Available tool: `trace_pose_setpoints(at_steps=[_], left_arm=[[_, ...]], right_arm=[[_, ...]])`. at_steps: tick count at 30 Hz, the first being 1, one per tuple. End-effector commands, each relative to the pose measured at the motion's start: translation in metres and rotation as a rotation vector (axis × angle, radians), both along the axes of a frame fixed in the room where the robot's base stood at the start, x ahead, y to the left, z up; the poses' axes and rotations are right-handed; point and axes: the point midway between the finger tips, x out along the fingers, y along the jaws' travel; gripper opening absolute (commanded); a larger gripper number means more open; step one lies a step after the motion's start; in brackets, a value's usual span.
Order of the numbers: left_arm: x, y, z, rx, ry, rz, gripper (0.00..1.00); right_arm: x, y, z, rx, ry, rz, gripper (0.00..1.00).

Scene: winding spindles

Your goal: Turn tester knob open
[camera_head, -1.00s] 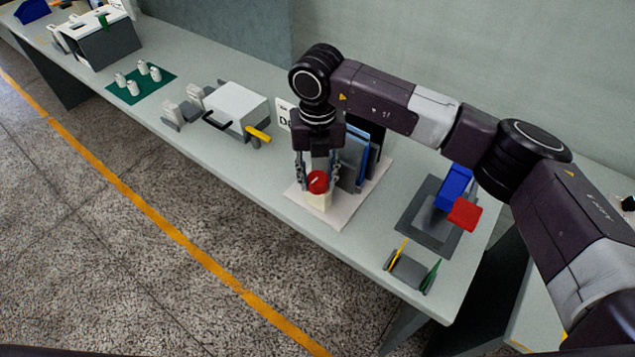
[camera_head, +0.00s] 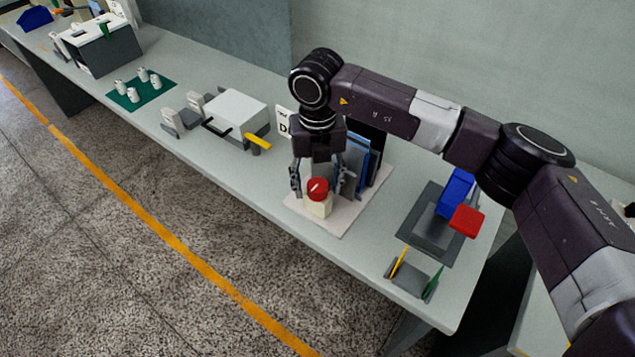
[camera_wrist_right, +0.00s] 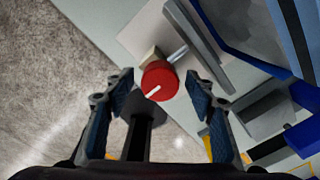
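The tester knob (camera_head: 317,188) is a red round knob with a white pointer line, on a cream block (camera_head: 319,206) at the front of a pale base plate (camera_head: 345,225). In the right wrist view the knob (camera_wrist_right: 159,81) lies between and beyond the fingertips, with the white line slanting toward lower left. My right gripper (camera_head: 325,192) is open, with its fingers on either side of the knob. In the wrist view its fingers (camera_wrist_right: 160,84) show a gap to the knob on both sides. My left gripper is not in view.
Blue and dark upright panels (camera_head: 360,160) stand on the plate behind the knob. A grey pad (camera_head: 430,240) with blue and red parts lies to the right. A white box (camera_head: 238,112) with a yellow handle stands to the left. The table's front edge is close.

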Motion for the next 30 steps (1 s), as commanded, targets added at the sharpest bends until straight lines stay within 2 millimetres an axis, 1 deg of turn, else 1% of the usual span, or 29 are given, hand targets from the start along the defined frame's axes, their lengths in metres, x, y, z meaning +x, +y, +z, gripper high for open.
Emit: trace_pose_setpoints(at_steps=[5,8,11,18,21,25,30], left_arm=[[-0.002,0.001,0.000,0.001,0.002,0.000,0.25],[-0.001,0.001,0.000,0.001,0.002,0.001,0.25],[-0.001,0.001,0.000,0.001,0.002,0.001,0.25],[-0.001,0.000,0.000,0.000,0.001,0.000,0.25],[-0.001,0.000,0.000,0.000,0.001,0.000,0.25],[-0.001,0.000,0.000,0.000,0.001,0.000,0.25],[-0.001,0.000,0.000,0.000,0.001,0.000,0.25]], right_arm=[[0.000,0.000,0.000,0.000,0.001,0.000,0.50],[0.000,0.000,0.008,0.001,0.000,-0.001,0.50],[0.001,0.000,0.024,0.001,-0.003,0.000,0.50],[0.001,0.000,0.075,0.001,-0.004,0.001,0.50],[0.001,0.000,0.094,0.000,-0.003,0.000,0.50],[0.000,0.000,0.111,-0.001,-0.002,-0.001,0.50],[0.000,0.000,0.119,0.000,0.001,0.000,0.50]])
